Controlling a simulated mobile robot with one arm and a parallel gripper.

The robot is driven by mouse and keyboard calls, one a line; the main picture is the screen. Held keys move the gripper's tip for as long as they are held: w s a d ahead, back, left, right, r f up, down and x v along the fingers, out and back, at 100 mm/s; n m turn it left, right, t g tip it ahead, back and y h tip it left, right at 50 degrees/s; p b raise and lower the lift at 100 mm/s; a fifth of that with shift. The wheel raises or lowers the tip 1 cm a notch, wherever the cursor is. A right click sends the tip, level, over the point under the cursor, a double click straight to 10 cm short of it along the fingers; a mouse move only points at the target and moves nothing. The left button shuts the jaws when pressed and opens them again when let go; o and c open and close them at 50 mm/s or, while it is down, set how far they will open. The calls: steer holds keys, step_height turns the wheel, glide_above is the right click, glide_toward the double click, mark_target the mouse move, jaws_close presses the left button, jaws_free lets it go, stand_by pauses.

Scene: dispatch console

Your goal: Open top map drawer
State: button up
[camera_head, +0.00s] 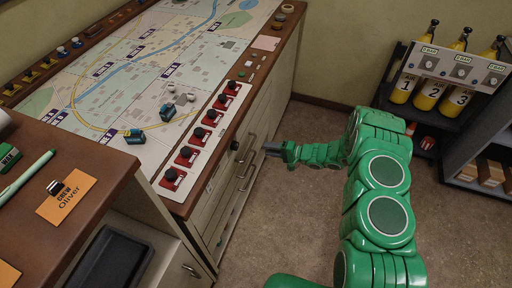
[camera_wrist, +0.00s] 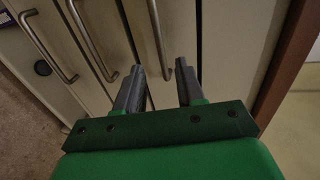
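The map drawers are cream panels in the cabinet front (camera_head: 208,212) under the map console, with long metal bar handles. The drawers look shut. In the wrist view the handle nearest the brown top edge, apparently the top map drawer's handle (camera_wrist: 158,38), runs down toward the gap between my fingertips. My gripper (camera_head: 272,149) is in front of the cabinet, close to the handles. It also shows in the wrist view (camera_wrist: 160,72), with its two dark fingers apart and nothing clamped between them. I cannot tell whether a finger touches the handle.
The console top (camera_head: 120,75) carries a map, small vehicles and a row of red switches. A brown desk (camera_head: 95,200) stands at the front left. A black rack (camera_head: 408,112) with yellow cylinders stands at right. The carpet (camera_head: 290,215) before the drawers is clear apart from my arm.

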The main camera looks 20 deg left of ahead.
steer(key=x, duration=0.7)
steer(key=shift+r, duration=0.1)
jaws_close()
stand_by(0.3)
